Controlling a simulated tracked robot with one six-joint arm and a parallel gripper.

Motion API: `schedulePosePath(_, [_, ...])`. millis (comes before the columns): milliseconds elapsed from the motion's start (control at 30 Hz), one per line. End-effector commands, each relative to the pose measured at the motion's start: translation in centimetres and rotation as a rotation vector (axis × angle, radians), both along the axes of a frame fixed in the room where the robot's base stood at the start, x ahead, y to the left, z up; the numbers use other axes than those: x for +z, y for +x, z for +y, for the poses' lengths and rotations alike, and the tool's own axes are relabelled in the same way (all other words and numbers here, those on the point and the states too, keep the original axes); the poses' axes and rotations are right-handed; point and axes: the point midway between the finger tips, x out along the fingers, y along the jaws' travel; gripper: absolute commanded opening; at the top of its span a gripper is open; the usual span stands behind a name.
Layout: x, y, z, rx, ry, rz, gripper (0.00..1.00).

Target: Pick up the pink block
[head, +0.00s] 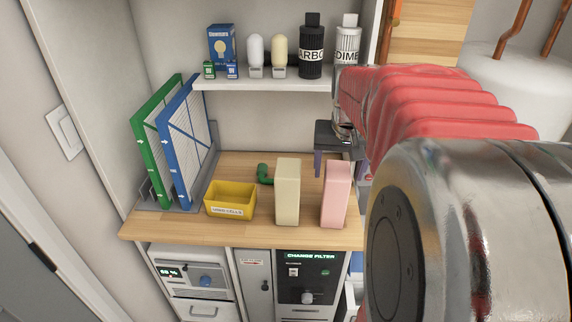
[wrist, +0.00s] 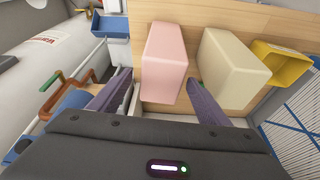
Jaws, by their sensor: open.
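The pink block (head: 335,194) stands upright on the wooden counter, right of a cream block (head: 288,192). In the wrist view the pink block (wrist: 164,58) lies ahead of my gripper, with the cream block (wrist: 235,62) to its right. My gripper (head: 337,166) is behind and above the pink block in the head view, partly hidden by it. In the wrist view its two purple fingers (wrist: 159,80) are spread wide, one toward each side of the pink block's near end. The gripper is open and holds nothing. I cannot tell whether a finger touches the block.
A yellow bin (head: 230,199), a green curved part (head: 264,174) and green and blue framed filters (head: 183,140) are on the counter's left side. A shelf (head: 265,84) with bottles and boxes hangs above. A white tank (head: 510,85) stands at right.

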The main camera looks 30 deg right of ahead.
Motion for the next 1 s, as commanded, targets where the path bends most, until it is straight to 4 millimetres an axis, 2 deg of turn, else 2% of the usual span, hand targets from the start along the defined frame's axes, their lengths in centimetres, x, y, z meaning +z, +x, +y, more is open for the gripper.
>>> schedulePosePath(433, [-4.5,1.2,-0.6,0.000,0.001,0.002,0.70])
schedulePosePath(1000, [-4.9,1.3,-0.7,0.000,0.000,0.000,0.70])
